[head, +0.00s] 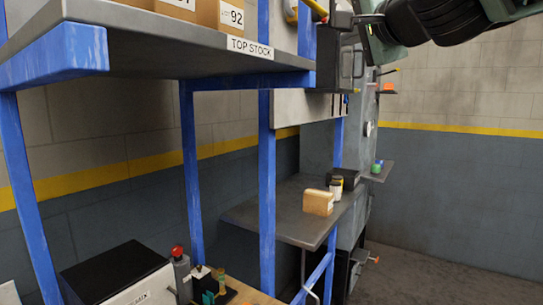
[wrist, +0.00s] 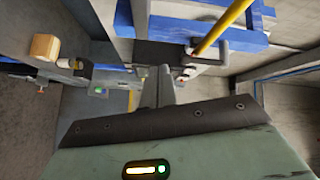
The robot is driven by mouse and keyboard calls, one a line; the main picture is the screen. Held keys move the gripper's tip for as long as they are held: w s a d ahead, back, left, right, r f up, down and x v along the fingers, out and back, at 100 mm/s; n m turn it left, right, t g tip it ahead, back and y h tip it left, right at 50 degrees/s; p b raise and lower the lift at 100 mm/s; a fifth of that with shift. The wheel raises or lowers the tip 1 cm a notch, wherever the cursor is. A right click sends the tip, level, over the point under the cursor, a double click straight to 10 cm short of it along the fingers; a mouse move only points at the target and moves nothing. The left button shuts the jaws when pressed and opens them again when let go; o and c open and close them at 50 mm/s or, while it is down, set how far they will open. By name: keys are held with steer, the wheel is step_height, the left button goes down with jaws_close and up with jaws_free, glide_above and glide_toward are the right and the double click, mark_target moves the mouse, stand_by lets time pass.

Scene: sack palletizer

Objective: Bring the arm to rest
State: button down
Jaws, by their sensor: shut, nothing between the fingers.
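My gripper (wrist: 159,75) shows in the wrist view with its two grey fingers together and nothing between them. They point away from the camera, over the gap between the shelving and the floor. In the head view my arm enters at the top right, raised high, and its green-grey hand (head: 378,40) is in front of the grey cabinet, right of the top shelf. The fingertips are hard to make out there. I cannot tell how far the hand is from the cabinet.
A blue-framed rack (head: 267,170) holds the top shelf (head: 150,52), labelled TOP STOCK, with cartons (head: 231,14). A lower grey shelf (head: 265,215) bears a tan block (head: 318,202). A black-topped box (head: 112,270) stands at lower left. The floor (head: 450,275) at right is clear.

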steer(key=s+a+f+n+g+y+b, duration=0.1)
steer(key=s+a+f+n+g, duration=0.25)
steer(key=f, duration=0.55)
steer(key=s+a+f+n+g, duration=0.3)
steer(key=s+f, duration=0.1)
steer(key=f, duration=0.6)
steer(key=s+a+f+n+g+y+b, duration=0.1)
steer(key=s+a+f+n+g, duration=0.25)
steer(key=f, duration=0.55)
steer(key=s+d+f+n+g+h, duration=0.2)
steer(key=s+d+f+n+g, duration=0.2)
steer(key=s+f, duration=0.6)
steer(key=s+d+f+n+g+h+b, duration=0.1)
steer(key=s+d+f+n+g+h, duration=0.2)
steer(key=s+f, duration=0.7)
steer(key=shift+s+d+n+g, duration=0.4)
steer(key=shift+d+n, duration=0.4)
steer(key=shift+n, duration=0.3)
steer(key=shift+f, duration=0.1)
